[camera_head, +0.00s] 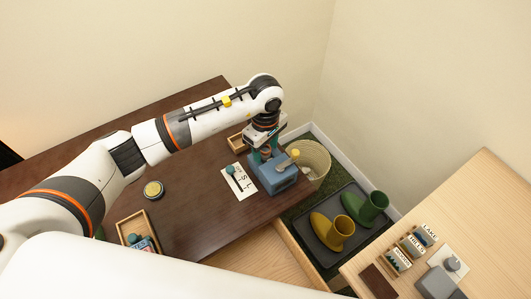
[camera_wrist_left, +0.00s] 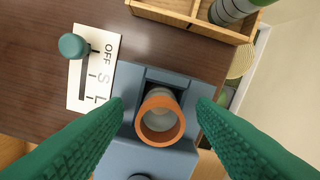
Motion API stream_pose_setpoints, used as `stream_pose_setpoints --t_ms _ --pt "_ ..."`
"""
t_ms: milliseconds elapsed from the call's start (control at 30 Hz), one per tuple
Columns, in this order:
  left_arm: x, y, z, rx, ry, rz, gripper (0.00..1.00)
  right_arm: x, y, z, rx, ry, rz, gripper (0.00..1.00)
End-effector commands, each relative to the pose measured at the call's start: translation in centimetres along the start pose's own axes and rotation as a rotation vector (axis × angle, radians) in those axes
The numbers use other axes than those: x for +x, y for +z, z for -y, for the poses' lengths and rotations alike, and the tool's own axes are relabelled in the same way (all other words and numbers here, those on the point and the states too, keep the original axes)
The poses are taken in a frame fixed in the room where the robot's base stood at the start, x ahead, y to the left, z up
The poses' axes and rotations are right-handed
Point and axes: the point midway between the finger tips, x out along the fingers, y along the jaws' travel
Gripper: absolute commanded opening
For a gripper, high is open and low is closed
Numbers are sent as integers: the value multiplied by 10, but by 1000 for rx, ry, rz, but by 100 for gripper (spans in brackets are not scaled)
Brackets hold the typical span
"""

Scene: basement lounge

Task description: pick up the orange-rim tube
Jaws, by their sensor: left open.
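The orange-rim tube (camera_wrist_left: 160,118) stands in a recess of a blue-grey block (camera_wrist_left: 150,160), seen from above in the left wrist view. Its orange ring faces the camera and its inside looks pale grey. My left gripper (camera_wrist_left: 160,104) is open, with one green ribbed finger on each side of the tube and visible gaps between. I cannot tell how deep the fingertips reach. In the head view, my left gripper (camera_head: 262,154) is over the blue-grey block (camera_head: 279,181) near the dark table's right corner. There, the gripper hides the tube. My right gripper is not in view.
A white OFF/S/L panel (camera_head: 240,180) with a teal-knobbed slider lies left of the block. A small wooden tray (camera_head: 236,143) sits behind it. A round yellow-topped tin (camera_head: 153,189) and another wooden tray (camera_head: 121,228) are farther left. A basket (camera_head: 314,160) stands beyond the table edge.

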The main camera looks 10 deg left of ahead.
Motion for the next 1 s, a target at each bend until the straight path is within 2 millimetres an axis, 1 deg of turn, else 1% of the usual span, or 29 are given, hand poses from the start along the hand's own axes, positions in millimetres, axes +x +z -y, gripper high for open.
stream_pose_setpoints --t_ms 167,200,267,400,467,500,667,767,867,1000 --pt "0 0 0 0 -1 0 52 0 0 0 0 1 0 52" --pt "0 0 0 0 -1 0 49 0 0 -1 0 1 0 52" --pt "0 0 0 0 -1 0 39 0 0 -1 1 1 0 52" --pt "0 0 0 0 -1 0 16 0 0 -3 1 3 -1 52" --pt "0 0 0 0 -1 0 6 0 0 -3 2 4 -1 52" --pt "0 0 0 0 -1 0 4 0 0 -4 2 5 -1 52" --pt "0 0 0 0 -1 0 4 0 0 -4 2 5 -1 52" --pt "-4 0 1 0 -2 0 4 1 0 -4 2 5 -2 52" --pt "-15 0 1 0 -5 1 4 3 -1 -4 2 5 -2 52" --pt "-43 0 2 1 -6 2 4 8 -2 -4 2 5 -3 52"
